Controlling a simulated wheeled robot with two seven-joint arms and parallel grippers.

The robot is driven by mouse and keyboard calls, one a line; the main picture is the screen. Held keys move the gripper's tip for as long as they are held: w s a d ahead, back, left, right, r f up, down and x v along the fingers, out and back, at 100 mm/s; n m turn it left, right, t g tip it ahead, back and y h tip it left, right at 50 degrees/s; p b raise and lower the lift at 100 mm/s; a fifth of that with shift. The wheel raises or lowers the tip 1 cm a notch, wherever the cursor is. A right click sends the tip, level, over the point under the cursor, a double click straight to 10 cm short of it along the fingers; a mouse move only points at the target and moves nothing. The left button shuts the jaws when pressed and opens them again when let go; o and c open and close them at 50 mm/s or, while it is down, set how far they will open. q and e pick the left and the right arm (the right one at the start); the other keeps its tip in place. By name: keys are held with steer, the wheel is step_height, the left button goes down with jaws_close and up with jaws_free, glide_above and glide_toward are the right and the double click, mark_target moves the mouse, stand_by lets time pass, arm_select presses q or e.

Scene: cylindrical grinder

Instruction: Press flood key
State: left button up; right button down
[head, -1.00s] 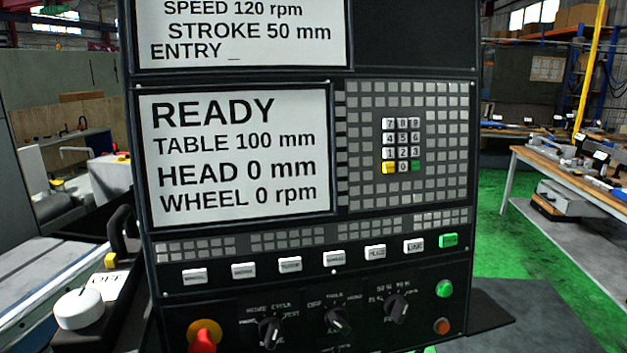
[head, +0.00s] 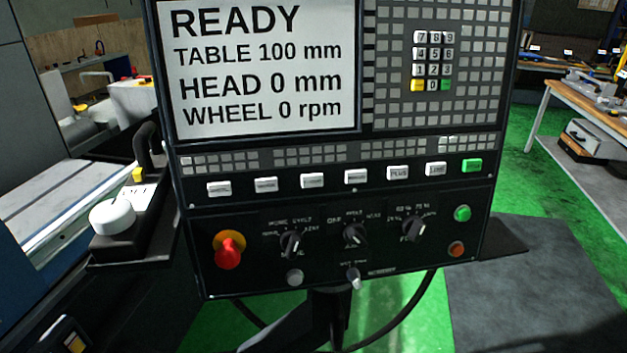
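The control panel (head: 345,283) of the grinder fills the middle of the head view. A row of labelled keys crosses it: several white keys, among them one (head: 219,188) at the left end and one (head: 398,173) that seems to read PLUS, and a green key (head: 471,165) at the right end. The labels are mostly too small to read, so I cannot tell which one is the flood key. The screen (head: 265,70) reads READY, TABLE 100 mm, HEAD 0 mm, WHEEL 0 rpm. Neither of my grippers shows in this view.
A white knob (head: 112,216) stands on a box at the left. A workbench (head: 585,110) is at the right, with green floor before it.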

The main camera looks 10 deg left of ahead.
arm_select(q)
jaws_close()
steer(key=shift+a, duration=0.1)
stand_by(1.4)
